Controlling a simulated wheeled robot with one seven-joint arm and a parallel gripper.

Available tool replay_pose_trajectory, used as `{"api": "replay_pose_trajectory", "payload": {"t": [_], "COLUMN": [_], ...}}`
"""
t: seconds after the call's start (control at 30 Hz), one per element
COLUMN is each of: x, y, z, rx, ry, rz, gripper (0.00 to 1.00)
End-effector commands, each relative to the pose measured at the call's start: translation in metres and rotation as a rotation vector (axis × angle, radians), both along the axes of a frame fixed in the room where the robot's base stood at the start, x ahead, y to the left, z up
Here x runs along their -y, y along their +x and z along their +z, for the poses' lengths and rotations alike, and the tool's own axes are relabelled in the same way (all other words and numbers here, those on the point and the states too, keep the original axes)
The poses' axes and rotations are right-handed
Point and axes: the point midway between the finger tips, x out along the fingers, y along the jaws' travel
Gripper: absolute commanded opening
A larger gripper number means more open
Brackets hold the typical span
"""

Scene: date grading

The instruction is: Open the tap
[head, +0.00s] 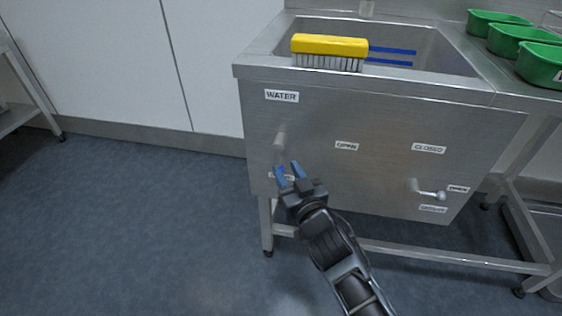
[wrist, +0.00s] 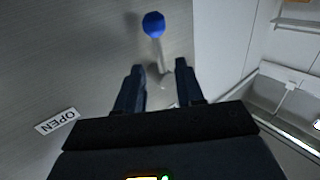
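The tap under the WATER label (head: 281,96) is a grey lever (head: 279,140) on the left of the sink's steel front panel. In the wrist view the lever (wrist: 161,62) ends in a blue knob (wrist: 154,24). An OPEN label (head: 346,146) is to the lever's right in the head view; it also shows upside down in the wrist view (wrist: 57,121). My gripper (head: 290,170) is open and empty in front of the panel, by the tap. In the wrist view the lever appears between its fingertips (wrist: 158,68); I cannot tell whether they touch. My gripper partly covers a lower label.
A second lever (head: 427,190) sits at the panel's lower right. Green tubs (head: 497,23) stand on the right counter. The floor at left is clear.

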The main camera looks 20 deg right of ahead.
Motion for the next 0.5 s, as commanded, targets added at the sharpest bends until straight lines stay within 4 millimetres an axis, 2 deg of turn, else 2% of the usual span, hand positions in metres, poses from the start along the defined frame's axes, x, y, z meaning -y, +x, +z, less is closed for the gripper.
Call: {"api": "replay_pose_trajectory", "payload": {"t": [0.2,0.5], "x": [0.001,0.001], "y": [0.031,0.045], "z": [-0.001,0.0], "rx": [0.002,0.0], "ry": [0.0,0.001], "rz": [0.001,0.001], "gripper": [0.37,0.37]}}
